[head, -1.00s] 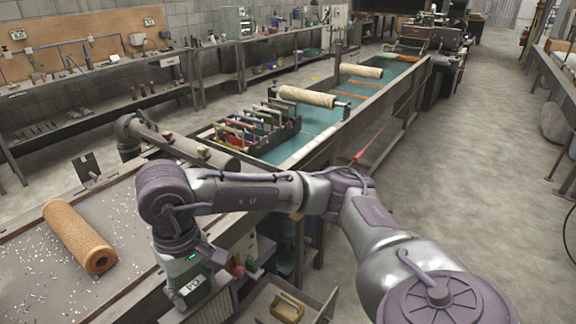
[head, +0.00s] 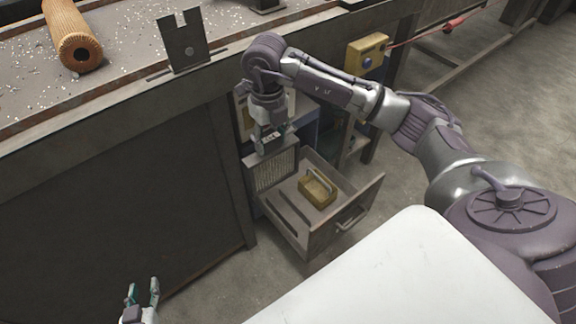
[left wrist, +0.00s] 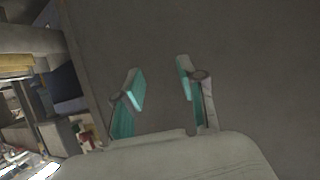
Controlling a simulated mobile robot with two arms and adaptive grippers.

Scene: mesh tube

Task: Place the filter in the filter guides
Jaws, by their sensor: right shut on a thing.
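A flat grey-framed mesh panel, which looks like the filter (head: 275,172), stands upright at the back left of an open drawer (head: 352,208). My right gripper (head: 269,146) is shut on its top edge from above. I cannot tell whether the panel's lower edge touches the drawer. The drawer floor has a dark slot. No part is clearly recognisable as filter guides. My left gripper (head: 143,294) is open and empty, low at the bottom left. In the left wrist view its teal-padded fingers (left wrist: 160,95) are apart with only a plain dark surface beyond.
A tan block with a handle (head: 317,187) lies in the drawer. A perforated orange tube (head: 72,36) lies on the bench, beside an upright notched plate (head: 185,42). A yellow box with a blue button (head: 368,50) is fixed behind my right arm. A white surface (head: 400,275) fills the lower right.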

